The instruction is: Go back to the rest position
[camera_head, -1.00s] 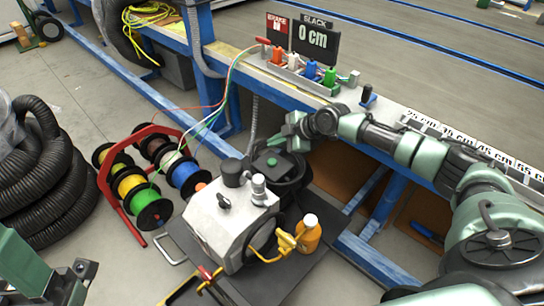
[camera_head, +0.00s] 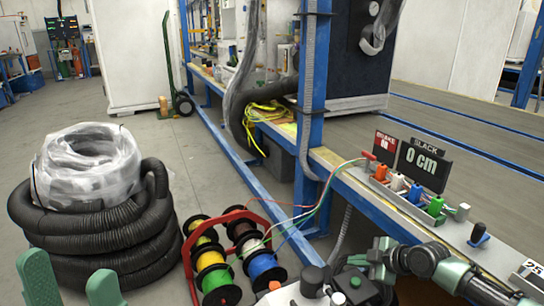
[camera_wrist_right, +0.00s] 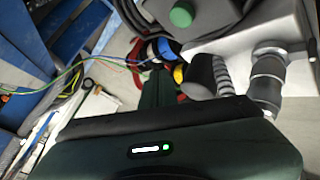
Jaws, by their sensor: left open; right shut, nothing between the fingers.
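My left gripper (camera_head: 70,284) shows at the bottom left of the head view as two pale green fingers, apart, with nothing between them. My right gripper (camera_head: 377,256) is at the lower right of the head view. It is shut and holds nothing, above and beside the black box with a green button (camera_head: 355,282) on the grey machine (camera_head: 292,295). The green button also shows at the top of the right wrist view (camera_wrist_right: 181,14). The right fingertips are not clear in that view.
A rack of coloured cable spools (camera_head: 222,262) and a pile of black hoses (camera_head: 95,245) stand on the floor at left. The blue-framed bench (camera_head: 365,205) carries coloured connectors (camera_head: 416,194) and a "0 cm" display (camera_head: 424,163). Coloured wires run from rack to bench. Floor between hoses and bench is partly clear.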

